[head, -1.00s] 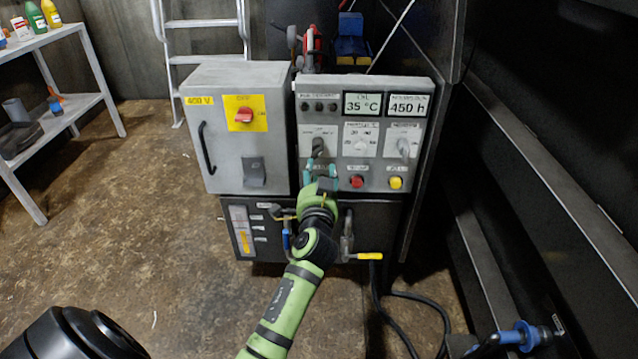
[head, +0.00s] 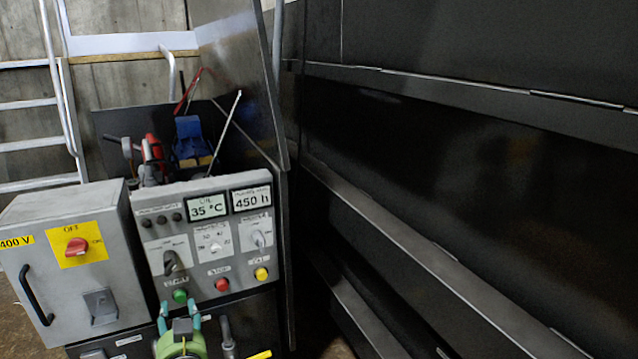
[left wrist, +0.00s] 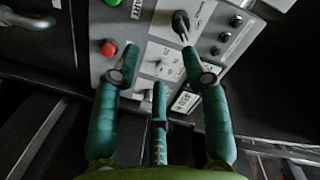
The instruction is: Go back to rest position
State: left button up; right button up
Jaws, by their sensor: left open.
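My left gripper (head: 179,312) is at the bottom of the head view, in front of the lower edge of the grey control panel (head: 152,222). Its green fingers are spread and hold nothing. In the left wrist view the open fingers (left wrist: 158,75) point toward the panel, with its black selector knob (left wrist: 181,24) and red button (left wrist: 108,48) beyond the tips. In the head view a green button (head: 180,295) shows just above the fingertips. I cannot tell any contact with the panel. My right gripper is not in view.
A grey 400 V cabinet (head: 30,215) with a red switch (head: 76,246) stands left of the panel. A dark ribbed wall (head: 450,170) fills the right side. Behind the panel is an open bin with a blue object (head: 188,138). A ladder (head: 62,90) stands at the back left.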

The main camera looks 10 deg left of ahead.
pick_arm(q)
jog(key=s+d+f+g+h+p, duration=0.3)
jog(key=s+d+f+g+p, duration=0.15)
jog(key=s+f, duration=0.5)
jog(key=s+d+f+g+h+p, duration=0.3)
jog(key=s+d+f+g, duration=0.15)
jog(key=s+f, duration=0.5)
jog(key=s+d+f+g+h+p, duration=0.3)
jog(key=s+d+f+p, duration=0.15)
jog(key=s+f, duration=0.5)
jog(key=s+a+r+g+p, duration=0.1)
jog(key=s+a+p, duration=0.1)
jog(key=s+p, duration=1.3)
jog(key=s, duration=0.3)
jog(key=shift+a+r+g, duration=0.15)
jog(key=shift+r+g, duration=0.15)
jog(key=shift+r, duration=0.05)
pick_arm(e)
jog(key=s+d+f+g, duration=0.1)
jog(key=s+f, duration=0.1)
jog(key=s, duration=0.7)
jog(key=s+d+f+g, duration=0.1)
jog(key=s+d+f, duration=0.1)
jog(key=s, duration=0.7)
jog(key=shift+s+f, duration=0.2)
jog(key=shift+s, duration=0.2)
